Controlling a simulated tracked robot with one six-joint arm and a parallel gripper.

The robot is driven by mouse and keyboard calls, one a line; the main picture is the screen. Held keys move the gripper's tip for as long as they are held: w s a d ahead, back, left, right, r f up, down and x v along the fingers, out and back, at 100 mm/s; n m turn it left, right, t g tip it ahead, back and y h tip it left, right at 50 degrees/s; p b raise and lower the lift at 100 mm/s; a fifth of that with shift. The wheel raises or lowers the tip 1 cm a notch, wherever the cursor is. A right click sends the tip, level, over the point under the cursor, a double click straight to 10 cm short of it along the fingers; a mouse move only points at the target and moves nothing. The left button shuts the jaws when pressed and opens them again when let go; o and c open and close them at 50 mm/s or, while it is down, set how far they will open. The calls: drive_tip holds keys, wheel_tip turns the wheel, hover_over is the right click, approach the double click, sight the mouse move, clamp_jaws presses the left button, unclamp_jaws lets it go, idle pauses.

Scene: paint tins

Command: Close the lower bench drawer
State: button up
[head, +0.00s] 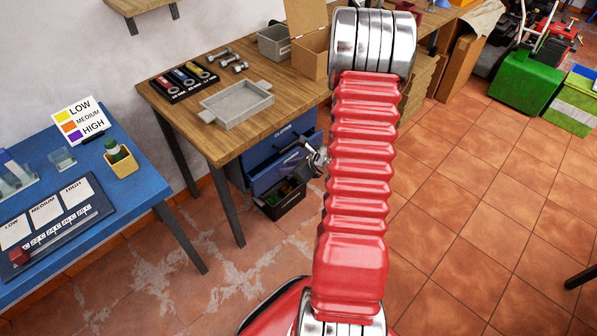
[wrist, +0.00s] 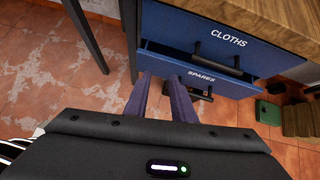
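The lower drawer, a blue front marked SPARES (wrist: 212,80), stands pulled out below the closed-looking upper drawer marked CLOTHS (wrist: 236,38) in the wrist view. A dark gap shows between the two fronts.
A bench leg (wrist: 84,35) stands left of my gripper. A blue table (head: 150,180) is at the left. A green box (wrist: 269,112) and cardboard stand at the right.

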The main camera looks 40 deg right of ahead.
drive_tip(key=shift+o, duration=0.8)
drive_tip(key=w+a+r+n+y, duration=0.2)
drive_tip(key=w+a+r+n, duration=0.1)
drive_tip(key=a+r+n, duration=0.5)
drive_tip(key=a+r, duration=0.3)
drive_tip(key=a, duration=0.1)
drive_tip(key=shift+r+g+y, duration=0.3)
drive_tip(key=shift+y, duration=0.1)
drive_tip(key=s+a+r+n+g, duration=0.2)
drive_tip(key=s+a+r+n, duration=0.45)
drive_tip(key=a+n, duration=0.25)
drive_tip(key=s+a+r+n+g, duration=0.2)
drive_tip(key=s+a+r+n, duration=0.3)
drive_tip(key=a+r+n, duration=0.4)
drive_tip(key=s+r+n+t+h, duration=0.1)
drive_tip(key=s+r+n+h, duration=0.2)
drive_tip(key=s+n, duration=0.4)
drive_tip(key=shift+s+a+r+n+h, duration=0.15)
drive_tip(key=shift+s+r+n+h, duration=0.25)
drive_tip(key=shift+s+r, duration=0.55)
drive_tip(key=shift+s+f, duration=0.1)
drive_tip(key=shift+s, duration=0.05)
